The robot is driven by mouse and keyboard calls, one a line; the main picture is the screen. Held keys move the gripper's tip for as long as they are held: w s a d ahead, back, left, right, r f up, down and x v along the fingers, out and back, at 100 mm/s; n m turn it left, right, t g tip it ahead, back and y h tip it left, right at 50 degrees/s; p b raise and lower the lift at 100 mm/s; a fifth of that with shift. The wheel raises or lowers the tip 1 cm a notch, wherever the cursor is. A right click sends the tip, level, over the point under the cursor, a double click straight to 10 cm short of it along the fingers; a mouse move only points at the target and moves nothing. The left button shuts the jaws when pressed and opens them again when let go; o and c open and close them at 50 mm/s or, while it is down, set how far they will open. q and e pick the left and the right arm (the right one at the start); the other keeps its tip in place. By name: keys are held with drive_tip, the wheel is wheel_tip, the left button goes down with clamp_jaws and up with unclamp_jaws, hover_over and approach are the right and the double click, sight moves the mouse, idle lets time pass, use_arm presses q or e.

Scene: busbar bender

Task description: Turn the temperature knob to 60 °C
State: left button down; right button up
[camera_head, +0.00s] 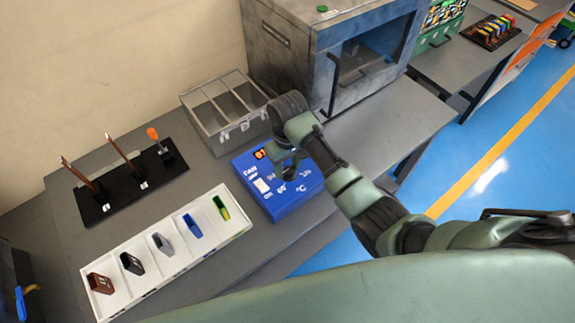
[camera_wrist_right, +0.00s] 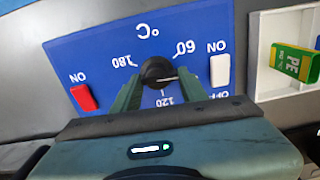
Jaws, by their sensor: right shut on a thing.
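The blue control panel (camera_head: 275,205) lies on the grey bench, and my right gripper (camera_head: 290,172) reaches down over it and hides part of its face. In the right wrist view the black temperature knob (camera_wrist_right: 158,71) is between the fingertips of my right gripper (camera_wrist_right: 160,76), which is shut on it. The printed marks 60, 120 and 180 show around the knob. A thin white line on the knob points right, towards the side of the 60 and 120 marks. My left gripper is not in view.
A white switch (camera_wrist_right: 219,70) and a red switch (camera_wrist_right: 82,97) flank the knob. A white tray (camera_head: 150,281) with several coloured pieces lies left of the panel. A grey divided box (camera_head: 232,138) and a large grey oven-like machine (camera_head: 290,60) stand behind.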

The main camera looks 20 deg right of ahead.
sight(288, 170)
drive_tip(key=n, duration=0.6)
drive_tip(key=shift+r+n, duration=0.1)
drive_tip(key=shift+n, duration=0.3)
idle(0.3)
drive_tip(key=o, duration=1.4)
drive_tip(key=shift+s, duration=0.1)
wheel_tip(288, 170, up, 8)
drive_tip(key=shift+f+b, duration=0.15)
drive_tip(key=shift+b, duration=0.85)
